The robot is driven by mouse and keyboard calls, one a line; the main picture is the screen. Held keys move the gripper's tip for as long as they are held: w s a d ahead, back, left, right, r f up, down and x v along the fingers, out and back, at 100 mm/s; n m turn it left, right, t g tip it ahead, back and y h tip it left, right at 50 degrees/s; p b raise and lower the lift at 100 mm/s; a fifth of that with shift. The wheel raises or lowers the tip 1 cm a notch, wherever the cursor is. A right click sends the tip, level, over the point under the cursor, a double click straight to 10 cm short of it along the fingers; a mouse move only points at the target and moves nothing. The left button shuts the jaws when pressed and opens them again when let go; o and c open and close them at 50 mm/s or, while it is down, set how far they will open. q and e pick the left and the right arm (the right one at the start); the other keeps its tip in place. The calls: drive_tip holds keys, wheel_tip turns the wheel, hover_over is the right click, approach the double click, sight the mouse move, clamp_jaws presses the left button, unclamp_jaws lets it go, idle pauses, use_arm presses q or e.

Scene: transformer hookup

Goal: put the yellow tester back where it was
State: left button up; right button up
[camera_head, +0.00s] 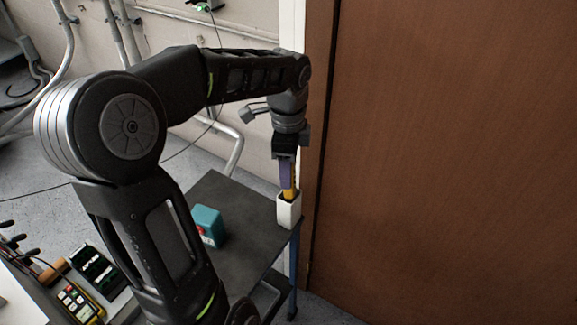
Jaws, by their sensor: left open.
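A slim yellow tester (290,193) stands upright in a white holder (289,212) at the right corner of a dark cart top. A purple part shows just above the yellow, beside it. Its lower end is hidden inside the holder. My left gripper (287,163) points down directly over the holder, around or right at the tester's top. Its jaws are open, but the gap between fingers and tester is too small to make out. My right gripper is not in view.
A teal box (208,224) with a red spot stands on the dark cart top (245,240). A yellow-edged meter (77,303) and tool handles lie at lower left. A brown door (440,150) stands close right of the holder. Pipes run along the wall.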

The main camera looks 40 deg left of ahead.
use_arm(q)
wheel_tip(320, 180, up, 8)
drive_tip(key=shift+f+b, duration=0.15)
drive_tip(key=shift+b, duration=0.4)
drive_tip(key=shift+f, duration=0.1)
idle(0.6)
drive_tip(key=w+d+f+n+h, duration=0.2)
drive_tip(key=d+f, duration=0.5)
drive_tip(key=f, duration=0.5)
drive_tip(key=w+d+f+n+h, duration=0.1)
drive_tip(key=w+d+f+n, duration=0.1)
drive_tip(key=d+f, duration=0.7)
drive_tip(key=s+d+f+n+h, duration=0.1)
drive_tip(key=s+d+f+n, duration=0.15)
drive_tip(key=f, duration=0.45)
drive_tip(key=s+d+f+n, duration=0.2)
drive_tip(key=s+d+f, duration=0.2)
drive_tip(key=f, duration=0.3)
drive_tip(key=s+d+f+n, duration=0.2)
drive_tip(key=s+f, duration=0.2)
drive_tip(key=s, duration=0.2)
drive_tip(key=s+d+f+n, duration=0.2)
drive_tip(key=s+f+n, duration=0.1)
drive_tip(key=s+f, duration=0.1)
drive_tip(key=shift+s+d+f+n, duration=0.3)
drive_tip(key=shift+s+f+n, duration=0.05)
drive_tip(key=shift+s, duration=0.55)
